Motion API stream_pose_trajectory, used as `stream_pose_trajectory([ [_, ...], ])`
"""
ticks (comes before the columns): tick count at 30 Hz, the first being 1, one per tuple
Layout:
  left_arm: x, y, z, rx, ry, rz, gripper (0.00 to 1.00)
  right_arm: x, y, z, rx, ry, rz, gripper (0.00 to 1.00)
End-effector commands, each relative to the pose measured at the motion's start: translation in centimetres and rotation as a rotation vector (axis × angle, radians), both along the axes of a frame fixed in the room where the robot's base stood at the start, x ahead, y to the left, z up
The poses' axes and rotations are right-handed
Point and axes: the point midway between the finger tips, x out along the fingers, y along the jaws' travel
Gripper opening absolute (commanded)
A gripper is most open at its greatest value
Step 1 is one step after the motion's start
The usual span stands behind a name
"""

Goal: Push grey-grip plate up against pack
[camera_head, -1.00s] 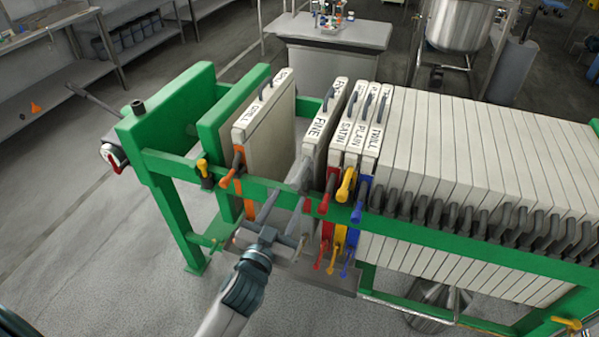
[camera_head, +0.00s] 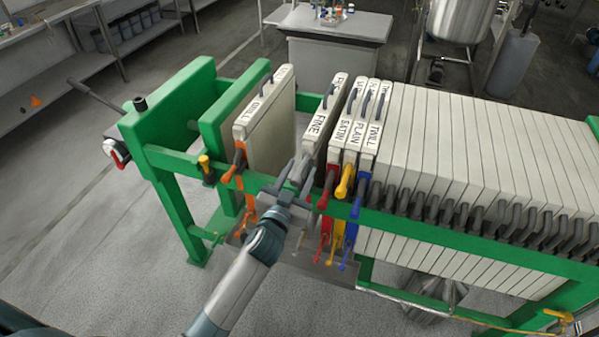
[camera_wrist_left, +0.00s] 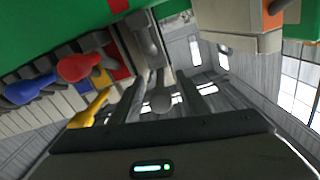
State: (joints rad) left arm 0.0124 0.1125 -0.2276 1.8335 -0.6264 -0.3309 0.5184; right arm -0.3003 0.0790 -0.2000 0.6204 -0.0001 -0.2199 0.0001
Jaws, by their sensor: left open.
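The grey-grip plate (camera_head: 320,124), labelled FINE, stands upright on the green frame, with a narrow gap between it and the SATIN plate on its right. Its grey grip (camera_head: 297,170) sticks out over the front rail. The pack (camera_head: 460,150) of upright pale plates fills the right side, with the SATIN, PLAIN and TWILL plates at its left end. My right gripper is not in view.
The orange-grip plate (camera_head: 262,122) stands to the left of the FINE plate, across a wide gap. The green front rail (camera_head: 400,228) runs along the plates. Red (camera_head: 328,185), yellow (camera_head: 345,182) and blue grips (camera_head: 359,195) stick out close right of my gripper.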

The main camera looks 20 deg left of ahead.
Motion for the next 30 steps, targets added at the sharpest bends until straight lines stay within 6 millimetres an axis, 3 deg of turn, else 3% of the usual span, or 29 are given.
stream_pose_trajectory([
  [1,0.0,0.0,0.0,0.0,0.0,0.0,0.35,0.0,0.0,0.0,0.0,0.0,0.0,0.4],
  [6,0.0,0.0,0.0,0.0,0.0,0.0,0.0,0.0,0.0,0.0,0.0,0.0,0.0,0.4],
  [14,-0.1,-0.3,0.0,-0.002,0.0,0.0,0.0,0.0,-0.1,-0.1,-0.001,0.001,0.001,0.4],
  [24,-0.2,-3.2,-0.1,-0.004,0.001,-0.002,0.0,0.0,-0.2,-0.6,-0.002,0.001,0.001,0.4],
  [30,-0.2,-3.6,0.0,-0.002,0.001,-0.003,0.0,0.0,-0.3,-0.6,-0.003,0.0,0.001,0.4],
])
